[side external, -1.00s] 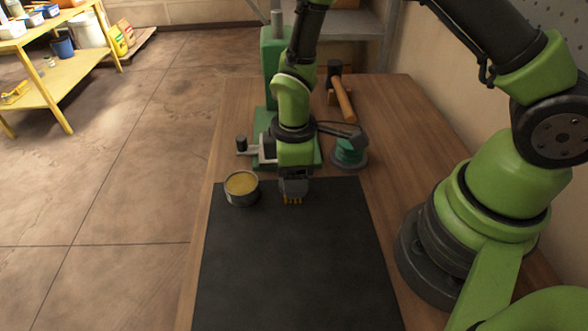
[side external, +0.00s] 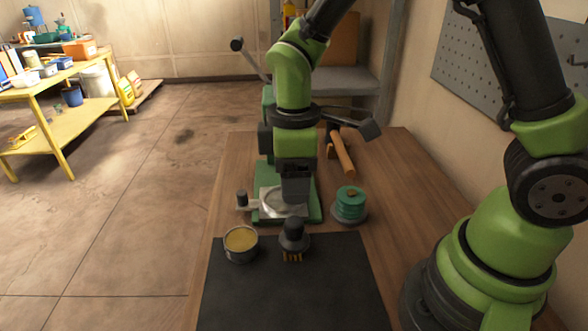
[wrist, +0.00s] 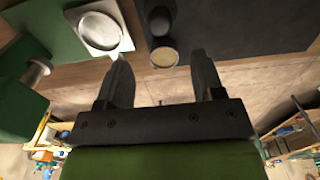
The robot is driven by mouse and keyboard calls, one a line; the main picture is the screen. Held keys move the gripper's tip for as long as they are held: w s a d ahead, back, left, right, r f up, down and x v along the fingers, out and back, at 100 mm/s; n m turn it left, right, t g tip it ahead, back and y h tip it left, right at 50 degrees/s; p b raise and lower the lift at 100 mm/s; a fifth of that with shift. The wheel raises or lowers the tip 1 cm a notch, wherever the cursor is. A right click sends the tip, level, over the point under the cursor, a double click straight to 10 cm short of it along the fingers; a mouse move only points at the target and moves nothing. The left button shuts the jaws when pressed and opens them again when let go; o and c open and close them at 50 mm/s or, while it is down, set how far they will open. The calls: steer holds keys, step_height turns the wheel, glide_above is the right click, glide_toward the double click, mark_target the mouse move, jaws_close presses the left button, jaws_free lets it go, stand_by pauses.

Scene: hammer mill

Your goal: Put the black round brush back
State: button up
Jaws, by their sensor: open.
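The black round brush (side external: 293,234) stands upright on the dark mat, knob up and yellow bristles down, near the mat's far edge. It stands apart to the right of a round tin (side external: 241,243) with yellowish contents. The brush (wrist: 158,20) shows there as a dark round shape beyond the tin (wrist: 163,57).
The green mill (side external: 270,207) with its pale round plate stands behind the mat (side external: 290,300). The near part of the mat is clear.

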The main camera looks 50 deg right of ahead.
steer(key=s+d+r+m+t+y, duration=0.1)
steer(key=s+r+m+t, duration=0.2)
steer(key=s+r+m, duration=0.3)
steer(key=s+d+r+m+t+y, duration=0.1)
steer(key=s+d+r+m+t, duration=0.1)
steer(key=s+r+m+t, duration=0.2)
steer(key=s+r+m, duration=0.3)
steer(key=r, duration=0.2)
steer(key=shift+s+d+r, duration=0.15)
steer(key=shift+d+r, duration=0.1)
steer(key=shift+r, duration=0.15)
stand_by(0.5)
